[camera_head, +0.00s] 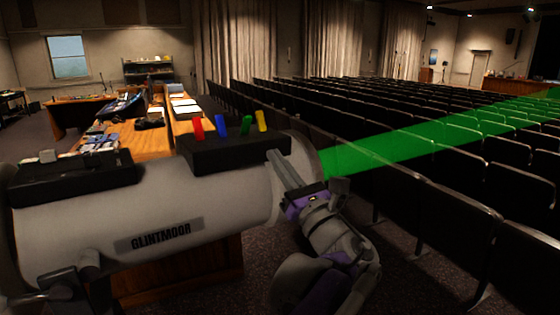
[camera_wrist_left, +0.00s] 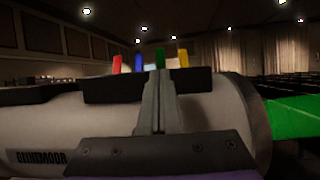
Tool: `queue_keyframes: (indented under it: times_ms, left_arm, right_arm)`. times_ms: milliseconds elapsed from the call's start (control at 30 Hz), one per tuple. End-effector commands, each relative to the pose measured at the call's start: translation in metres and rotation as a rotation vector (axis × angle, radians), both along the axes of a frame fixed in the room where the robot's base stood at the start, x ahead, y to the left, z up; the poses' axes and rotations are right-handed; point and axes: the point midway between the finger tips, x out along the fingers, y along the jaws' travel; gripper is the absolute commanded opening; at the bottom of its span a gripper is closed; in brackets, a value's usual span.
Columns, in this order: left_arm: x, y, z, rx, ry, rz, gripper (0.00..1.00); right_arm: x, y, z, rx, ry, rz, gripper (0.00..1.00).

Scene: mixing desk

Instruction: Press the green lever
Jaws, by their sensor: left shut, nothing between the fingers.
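The green lever (camera_head: 246,125) stands on a black control box on top of a large pale spotlight marked GLINTMOOR. In the head view its top leans right, while the red lever (camera_head: 198,129), blue lever (camera_head: 220,126) and yellow lever (camera_head: 262,121) lean slightly left. My left gripper (camera_head: 273,155) is shut and empty, its tips by the right end of the box. In the left wrist view the fingers (camera_wrist_left: 157,75) point toward the green lever (camera_wrist_left: 160,59) and hide its base. I cannot tell whether they touch it. My right gripper is not in view.
The black control box (camera_head: 230,158) sits on the spotlight body (camera_head: 85,215). A green beam (camera_head: 400,146) runs right from its front over rows of dark seats (camera_head: 440,205). A cluttered wooden desk (camera_head: 152,142) lies behind at the left. Space above the levers is clear.

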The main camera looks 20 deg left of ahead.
Motion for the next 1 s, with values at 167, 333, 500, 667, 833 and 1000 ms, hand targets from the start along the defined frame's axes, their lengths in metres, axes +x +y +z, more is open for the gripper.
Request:
queue_keyframes:
  times_ms: [167,333,500,667,833,1000]
  left_arm:
    - [0.018,0.033,0.02,0.001,-0.001,0.005,0.0]
    - [0.034,0.057,0.034,0.001,-0.001,0.003,0.0]
    - [0.044,0.073,0.043,0.0,-0.001,0.002,0.0]
    - [0.048,0.078,0.045,0.0,-0.001,0.0,0.0]
    - [0.048,0.079,0.045,-0.002,-0.001,-0.001,0.0]
    - [0.048,0.078,0.045,-0.001,0.0,0.0,0.0]
  right_arm:
    - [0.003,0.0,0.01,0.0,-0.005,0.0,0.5]
    - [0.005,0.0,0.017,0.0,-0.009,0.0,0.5]
    - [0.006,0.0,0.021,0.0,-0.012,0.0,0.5]
    - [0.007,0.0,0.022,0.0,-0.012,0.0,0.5]
    - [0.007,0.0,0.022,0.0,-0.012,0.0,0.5]
    - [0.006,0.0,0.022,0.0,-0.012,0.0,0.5]
